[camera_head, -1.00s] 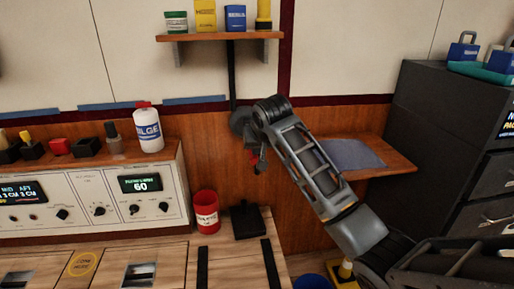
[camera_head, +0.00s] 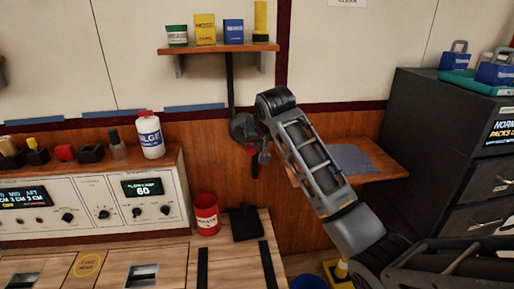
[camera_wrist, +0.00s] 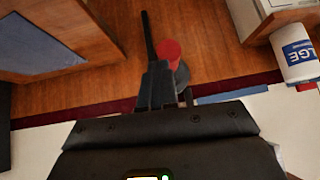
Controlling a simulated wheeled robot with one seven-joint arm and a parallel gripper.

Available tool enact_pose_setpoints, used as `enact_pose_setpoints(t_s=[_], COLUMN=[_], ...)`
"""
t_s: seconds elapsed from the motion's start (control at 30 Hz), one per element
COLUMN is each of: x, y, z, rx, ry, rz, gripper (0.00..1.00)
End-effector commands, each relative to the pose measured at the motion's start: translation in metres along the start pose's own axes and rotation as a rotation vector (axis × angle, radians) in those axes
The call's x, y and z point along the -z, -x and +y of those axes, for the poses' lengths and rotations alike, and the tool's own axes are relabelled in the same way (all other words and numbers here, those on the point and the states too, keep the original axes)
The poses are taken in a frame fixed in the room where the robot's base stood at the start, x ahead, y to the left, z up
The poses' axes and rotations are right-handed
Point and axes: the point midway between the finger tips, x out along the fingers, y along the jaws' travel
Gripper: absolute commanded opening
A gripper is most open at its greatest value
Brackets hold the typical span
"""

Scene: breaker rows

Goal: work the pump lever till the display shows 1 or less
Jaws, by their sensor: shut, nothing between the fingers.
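A grey pump body (camera_head: 240,126) is on the wood wall below a black vertical pipe. A red knob (camera_head: 251,149) and a dark rod (camera_head: 255,168) show just beneath it, beside my gripper (camera_head: 264,157). In the wrist view, the red knob (camera_wrist: 168,50) is just beyond my gripper's fingers (camera_wrist: 157,80), near the black rod (camera_wrist: 148,38). My gripper is shut and holds nothing. Whether it touches the lever I cannot tell. One console display (camera_head: 143,187) reads 60. The left display (camera_head: 22,197) shows centimetre figures including a 3, cut by the picture's edge.
A white bottle marked BILGE (camera_head: 150,136) stands on the console. A red can (camera_head: 206,214) stands below the pump to the left. A small wooden shelf (camera_head: 380,172) is right of my arm, before a dark cabinet (camera_head: 435,140). An upper shelf (camera_head: 220,47) holds small boxes.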

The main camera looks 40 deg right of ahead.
Motion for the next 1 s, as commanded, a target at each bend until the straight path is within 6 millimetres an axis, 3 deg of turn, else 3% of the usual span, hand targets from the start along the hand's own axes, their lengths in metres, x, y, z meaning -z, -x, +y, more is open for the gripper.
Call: enact_pose_setpoints(t_s=[0.2,0.4,1.0], x=[0.001,0.003,0.004], y=[0.044,0.069,0.077], z=[-0.002,-0.001,-0.001], rx=[0.003,0.002,0.001], ry=[0.001,0.001,0.000], rz=[0.002,0.001,0.001], gripper=[0.00,0.00,0.00])
